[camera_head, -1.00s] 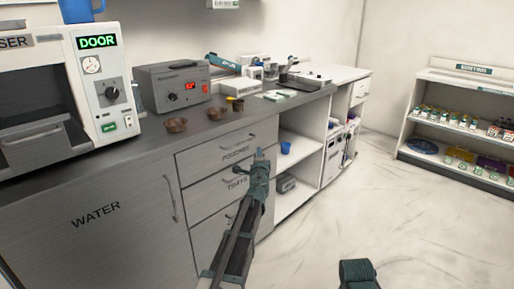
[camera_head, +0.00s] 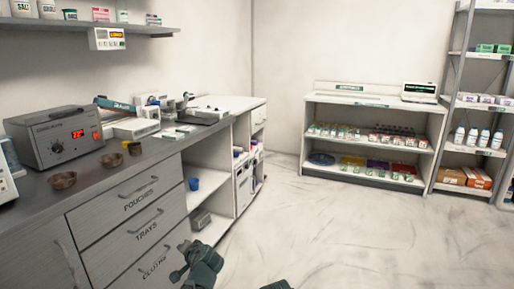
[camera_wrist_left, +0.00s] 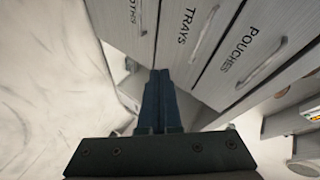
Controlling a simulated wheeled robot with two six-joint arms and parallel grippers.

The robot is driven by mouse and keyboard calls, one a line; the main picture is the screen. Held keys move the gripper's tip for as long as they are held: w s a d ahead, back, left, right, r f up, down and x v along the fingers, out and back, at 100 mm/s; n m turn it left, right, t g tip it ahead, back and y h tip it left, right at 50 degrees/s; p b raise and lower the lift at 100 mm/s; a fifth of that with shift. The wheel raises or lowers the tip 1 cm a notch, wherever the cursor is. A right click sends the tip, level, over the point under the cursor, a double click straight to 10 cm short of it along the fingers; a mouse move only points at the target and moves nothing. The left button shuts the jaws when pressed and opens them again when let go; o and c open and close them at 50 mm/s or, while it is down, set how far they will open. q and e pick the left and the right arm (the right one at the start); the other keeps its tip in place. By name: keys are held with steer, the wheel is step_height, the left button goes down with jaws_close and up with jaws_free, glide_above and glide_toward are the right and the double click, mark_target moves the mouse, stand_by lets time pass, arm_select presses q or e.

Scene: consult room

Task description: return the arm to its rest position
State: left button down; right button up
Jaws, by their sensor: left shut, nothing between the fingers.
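My left gripper (camera_wrist_left: 160,77) shows in the left wrist view with its two dark fingers together and nothing held between them. Behind it in that view are the drawer fronts marked POUCHES (camera_wrist_left: 262,50) and TRAYS (camera_wrist_left: 203,30). Only a small dark piece of my own body shows at the bottom centre. My right gripper is not in view.
The counter (camera_head: 105,170) runs along the left with a grey device (camera_head: 55,137) and small brown bowls (camera_head: 64,180). Its drawers are shut. A stocked low shelf (camera_head: 375,109) and a tall rack (camera_head: 462,60) stand at the back. The floor (camera_head: 330,235) at centre right is clear.

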arm_select(q)
steer(key=s+d+f+n+g+h, duration=0.1)
steer(key=s+d+f+g+h, duration=0.35)
steer(key=s+d, duration=0.65)
steer(key=s+d+f+g+h, duration=0.2)
steer(key=s+d+f+g, duration=0.45)
steer(key=s, duration=0.75)
step_height(320, 180, up, 32)
steer(key=s+d+t+p, duration=0.1)
steer(key=d+p, duration=0.1)
steer(key=p, duration=3)
steer(key=shift+f, duration=0.15)
steer(key=shift+d, duration=0.1)
